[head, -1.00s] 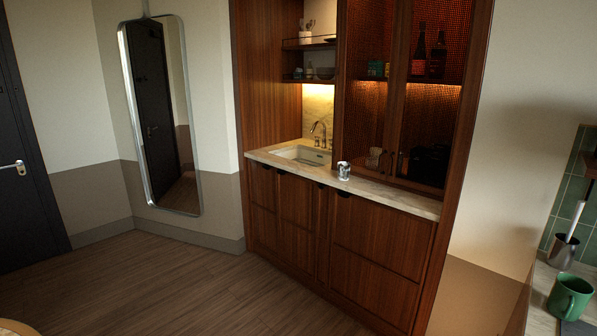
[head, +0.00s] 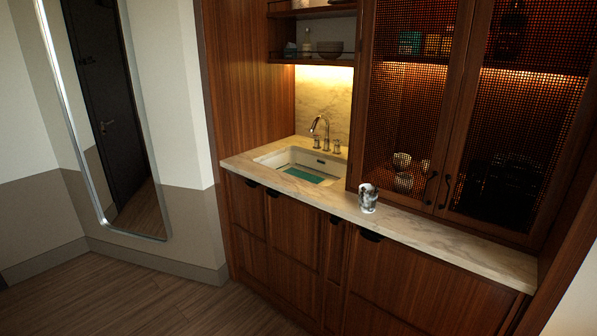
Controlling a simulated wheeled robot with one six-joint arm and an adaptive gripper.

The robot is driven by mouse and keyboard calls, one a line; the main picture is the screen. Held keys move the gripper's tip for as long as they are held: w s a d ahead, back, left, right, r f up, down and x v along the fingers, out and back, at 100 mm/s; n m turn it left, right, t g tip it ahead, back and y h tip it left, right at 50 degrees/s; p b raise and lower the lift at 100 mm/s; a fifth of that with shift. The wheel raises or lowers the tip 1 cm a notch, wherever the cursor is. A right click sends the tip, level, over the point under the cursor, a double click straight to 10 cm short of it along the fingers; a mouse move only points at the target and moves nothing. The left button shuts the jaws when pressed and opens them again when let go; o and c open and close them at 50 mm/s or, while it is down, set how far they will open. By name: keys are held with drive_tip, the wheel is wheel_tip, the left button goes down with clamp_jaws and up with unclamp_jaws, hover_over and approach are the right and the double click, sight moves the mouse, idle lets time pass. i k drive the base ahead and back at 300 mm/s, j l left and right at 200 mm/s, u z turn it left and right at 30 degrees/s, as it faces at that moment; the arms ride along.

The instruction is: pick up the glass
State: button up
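A small clear glass (head: 368,198) stands upright on the marble counter (head: 440,228), near its front edge. It is to the right of the sink and in front of the mesh-door cabinet. Nothing touches it except the counter. My gripper is not in view.
A sink (head: 297,166) with a tap (head: 320,130) is set in the counter to the left of the glass. A mesh-door cabinet (head: 412,110) rises close behind the glass. The counter to its right is bare. A tall mirror (head: 112,115) leans at the left; floor (head: 165,297) shows clear.

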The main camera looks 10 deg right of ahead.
sight(368, 193)
drive_tip(key=i+z, duration=0.1)
drive_tip(key=i, duration=0.8)
drive_tip(key=i+j+z, duration=0.1)
drive_tip(key=i, duration=0.75)
drive_tip(key=j, duration=0.1)
